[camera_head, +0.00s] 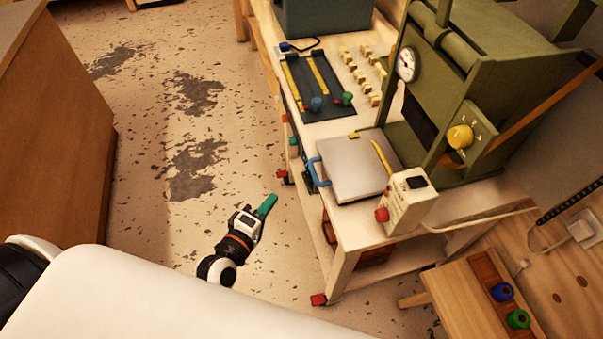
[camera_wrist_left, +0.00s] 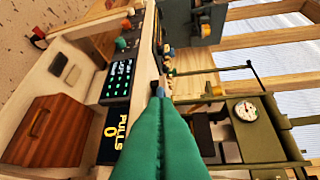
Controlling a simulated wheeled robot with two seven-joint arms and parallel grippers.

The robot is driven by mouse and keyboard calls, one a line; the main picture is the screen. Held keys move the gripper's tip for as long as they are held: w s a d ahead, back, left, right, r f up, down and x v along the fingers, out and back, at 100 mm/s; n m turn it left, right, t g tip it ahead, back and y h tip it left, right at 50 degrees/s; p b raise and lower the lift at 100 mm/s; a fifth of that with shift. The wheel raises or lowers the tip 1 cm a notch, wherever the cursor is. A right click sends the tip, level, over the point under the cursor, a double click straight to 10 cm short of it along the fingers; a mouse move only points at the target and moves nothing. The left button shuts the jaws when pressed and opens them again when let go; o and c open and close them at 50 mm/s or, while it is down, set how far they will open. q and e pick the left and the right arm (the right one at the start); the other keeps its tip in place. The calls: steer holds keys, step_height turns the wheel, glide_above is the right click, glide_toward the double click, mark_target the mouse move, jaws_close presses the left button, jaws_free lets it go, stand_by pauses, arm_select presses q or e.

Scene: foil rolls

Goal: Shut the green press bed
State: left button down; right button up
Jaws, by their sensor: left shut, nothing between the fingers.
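The green press (camera_head: 450,90) stands on the bench at the right of the head view, and its gauge side shows in the left wrist view (camera_wrist_left: 250,135). Its bed, a flat silver plate (camera_head: 350,172), sticks out of the press toward the bench's front edge. A blue handle (camera_head: 317,171) is on the bed's outer edge. My left gripper (camera_head: 268,203) has green fingers, shut and empty, over the floor left of the handle and apart from it in the head view. In the left wrist view its fingers (camera_wrist_left: 160,105) point toward the bench. My right gripper is not in view.
A white control box (camera_head: 407,200) with a red button stands by the bed's near corner. A dark mat (camera_head: 315,85) with yellow strips and small blocks (camera_head: 362,65) lie farther back. A low wooden table (camera_head: 470,300) is at lower right. Floor left of the bench is clear.

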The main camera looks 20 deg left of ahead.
mark_target(317, 176)
arm_select(q)
steer(key=w+d+f+p, duration=0.2)
steer(key=w+d, duration=0.2)
steer(key=w, duration=0.6)
steer(key=shift+w+d, duration=0.2)
steer(key=shift+d, duration=0.05)
steer(key=shift+f, duration=0.1)
steer(key=w+d, duration=0.1)
steer(key=d, duration=0.1)
steer(key=w+d, duration=0.1)
steer(key=shift+w+d, duration=0.3)
steer(key=shift+d, duration=0.1)
steer(key=shift+s, duration=0.1)
steer(key=shift+a, duration=0.25)
